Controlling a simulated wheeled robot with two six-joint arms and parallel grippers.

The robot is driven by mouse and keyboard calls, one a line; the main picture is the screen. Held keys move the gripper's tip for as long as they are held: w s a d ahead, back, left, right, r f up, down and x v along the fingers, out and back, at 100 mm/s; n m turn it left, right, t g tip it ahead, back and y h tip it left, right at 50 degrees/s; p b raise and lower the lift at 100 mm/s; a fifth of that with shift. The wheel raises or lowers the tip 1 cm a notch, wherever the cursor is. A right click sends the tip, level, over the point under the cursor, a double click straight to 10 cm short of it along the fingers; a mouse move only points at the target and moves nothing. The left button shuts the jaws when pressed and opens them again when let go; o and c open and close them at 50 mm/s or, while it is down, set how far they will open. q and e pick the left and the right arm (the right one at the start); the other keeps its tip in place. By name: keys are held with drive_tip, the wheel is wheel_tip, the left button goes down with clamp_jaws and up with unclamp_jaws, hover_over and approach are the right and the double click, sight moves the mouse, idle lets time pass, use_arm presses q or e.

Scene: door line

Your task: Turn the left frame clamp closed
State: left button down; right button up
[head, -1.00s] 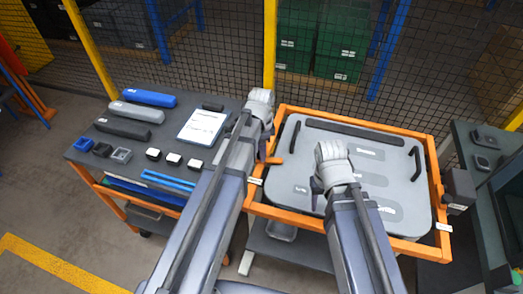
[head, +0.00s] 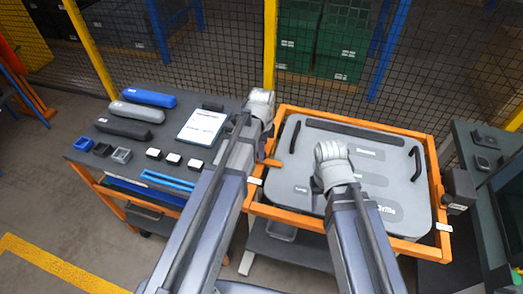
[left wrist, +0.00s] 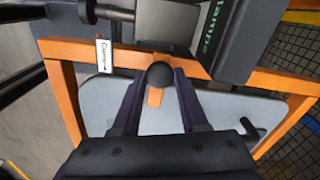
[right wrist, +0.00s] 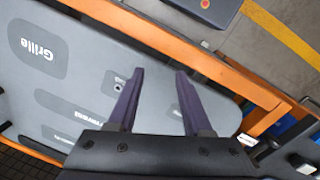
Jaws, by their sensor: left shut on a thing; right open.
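The left frame clamp shows as an orange bar (head: 273,162) at the left side of the orange frame, reaching over the edge of the grey door panel (head: 400,185). In the left wrist view its black ball knob (left wrist: 160,75) sits between my left fingers, with the orange bar (left wrist: 155,97) below it pointing onto the panel. My left gripper (head: 262,152) is shut on this knob. My right gripper (head: 317,190) is open and empty over the panel; in the right wrist view its fingers (right wrist: 160,72) are spread above the panel's surface. My left arm hides part of the frame's left side.
A grey side table (head: 100,150) at the left holds blue, grey and black handles, a white sheet (head: 202,126) and small blocks. A dark clamp block (head: 458,187) stands at the frame's right side. A mesh fence (head: 200,60) runs behind.

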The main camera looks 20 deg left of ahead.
use_arm(q)
drive_tip(key=shift+c, duration=2.2)
unclamp_jaws()
drive_tip(key=shift+r, duration=0.1)
wheel_tip(320, 180, up, 8)
drive_tip(key=p, duration=0.8)
use_arm(e)
wheel_tip(320, 180, up, 8)
use_arm(q)
drive_tip(key=shift+f, duration=0.2)
use_arm(e)
drive_tip(key=shift+f, duration=0.15)
